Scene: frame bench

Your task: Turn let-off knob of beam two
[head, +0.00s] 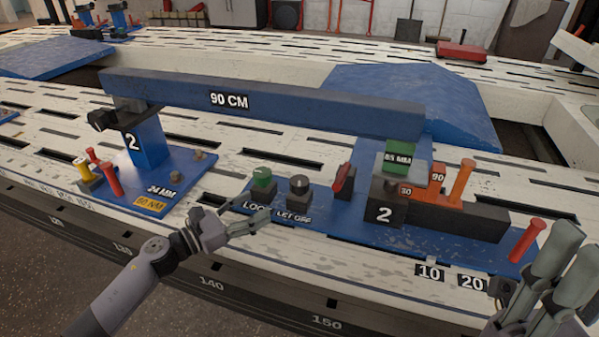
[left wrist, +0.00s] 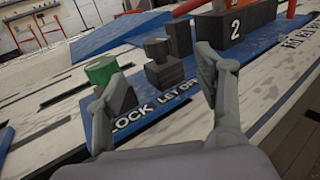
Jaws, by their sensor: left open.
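Beam two is a long blue bar (head: 320,107) marked 90 CM, with a post marked 2 (head: 150,140) under its left end. On the blue base plate, the dark let-off knob (head: 299,184) stands on a black block behind the LET OFF label; it also shows in the left wrist view (left wrist: 157,48). The green lock knob (head: 262,178) is just left of it, also in the left wrist view (left wrist: 101,69). My left gripper (head: 250,212) is open and empty, in front of both knobs and apart from the let-off knob. My right gripper (head: 555,280) is at the lower right; its opening is unclear.
A red lever (head: 344,180) stands right of the let-off knob. Further right are a black block marked 2 (head: 384,213), a green block (head: 398,158), an orange peg (head: 463,180) and a red peg (head: 527,240). Red pegs (head: 110,179) stand on the left plate.

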